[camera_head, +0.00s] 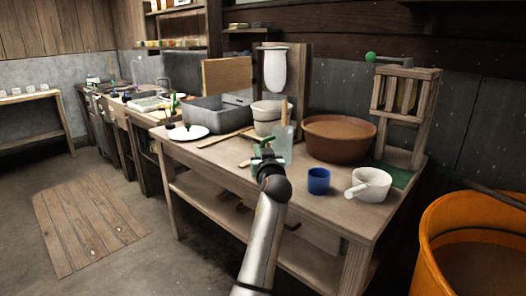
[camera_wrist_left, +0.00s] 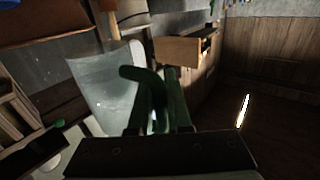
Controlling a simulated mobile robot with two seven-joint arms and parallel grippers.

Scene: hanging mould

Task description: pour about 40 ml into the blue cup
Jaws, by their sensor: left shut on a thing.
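My left gripper (camera_head: 266,158) is over the workbench, left of the blue cup (camera_head: 318,181). It is shut on the green handle of a translucent jug (camera_head: 284,145). In the left wrist view the jug (camera_wrist_left: 104,88) is beyond the gripper (camera_wrist_left: 160,112), with its green handle (camera_wrist_left: 148,80) between the fingers. The jug looks roughly upright in the head view; I cannot tell whether it touches the bench or how much is in it. The blue cup stands upright near the bench's front edge, apart from the jug. My right gripper is not in view.
A white handled pot (camera_head: 372,184) stands just right of the cup. Behind are a brown basin (camera_head: 338,138), a pale bucket (camera_head: 265,112), a grey tub (camera_head: 212,115) and a wooden frame (camera_head: 402,110). An orange barrel (camera_head: 475,225) stands at the right.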

